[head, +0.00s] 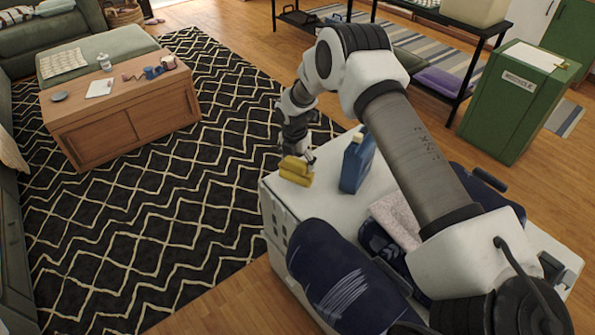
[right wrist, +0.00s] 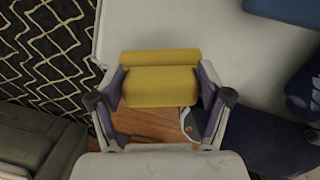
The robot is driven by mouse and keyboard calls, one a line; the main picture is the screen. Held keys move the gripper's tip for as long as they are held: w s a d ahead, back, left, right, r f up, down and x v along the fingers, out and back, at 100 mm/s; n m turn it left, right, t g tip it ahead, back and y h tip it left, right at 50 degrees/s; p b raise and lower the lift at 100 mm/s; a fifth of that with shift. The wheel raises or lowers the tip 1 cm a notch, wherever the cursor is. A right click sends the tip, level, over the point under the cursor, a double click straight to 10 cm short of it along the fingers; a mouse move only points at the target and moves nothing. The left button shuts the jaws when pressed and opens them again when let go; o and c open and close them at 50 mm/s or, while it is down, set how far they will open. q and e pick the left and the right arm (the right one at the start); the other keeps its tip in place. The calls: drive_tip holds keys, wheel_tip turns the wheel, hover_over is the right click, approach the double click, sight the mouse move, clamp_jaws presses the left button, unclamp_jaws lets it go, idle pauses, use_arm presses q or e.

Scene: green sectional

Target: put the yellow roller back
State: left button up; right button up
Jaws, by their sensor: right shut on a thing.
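The yellow roller (head: 295,178) is at the far left corner of a white-topped unit (head: 325,185) in the head view. My right gripper (head: 298,158) comes down on it from above. In the right wrist view the yellow roller (right wrist: 160,57) shows as a narrow roll beside a wider block of the same yellow. The fingers of my right gripper (right wrist: 160,90) are shut on the wider part, one at each side. I cannot tell whether the roller touches the white top. My left gripper is not in view.
A blue bottle-like container (head: 357,162) stands close right of the roller. Dark blue items (head: 345,275) and a pale cloth (head: 396,215) lie nearer on the unit. A wooden coffee table (head: 130,113) stands on the patterned rug (head: 180,215). A green bin (head: 510,105) is at right.

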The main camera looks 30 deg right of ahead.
sight(298, 169)
drive_tip(key=shift+f, duration=1.85)
drive_tip(key=o, duration=1.3)
drive_tip(key=shift+c, duration=0.2)
drive_tip(key=r, duration=0.4)
drive_tip(key=a+r, duration=0.1)
drive_tip(key=r, duration=0.3)
drive_tip(key=r+b, duration=0.1)
drive_tip(key=r, duration=0.3)
drive_tip(key=shift+s+a, duration=0.2)
drive_tip(key=shift+s, duration=0.2)
drive_tip(key=s+a+f+m+y, duration=0.1)
drive_tip(key=s+a+f+m, duration=0.55)
drive_tip(key=s+f, duration=0.35)
drive_tip(key=s+a+f+m+y, duration=0.1)
drive_tip(key=s+a+f+m, duration=0.65)
drive_tip(key=s, duration=0.55)
drive_tip(key=s+f+m, duration=0.1)
drive_tip(key=s+m, duration=0.8)
drive_tip(key=s, duration=0.5)
drive_tip(key=shift+d+m+g+h, duration=0.3)
drive_tip(key=shift+m+g, duration=0.1)
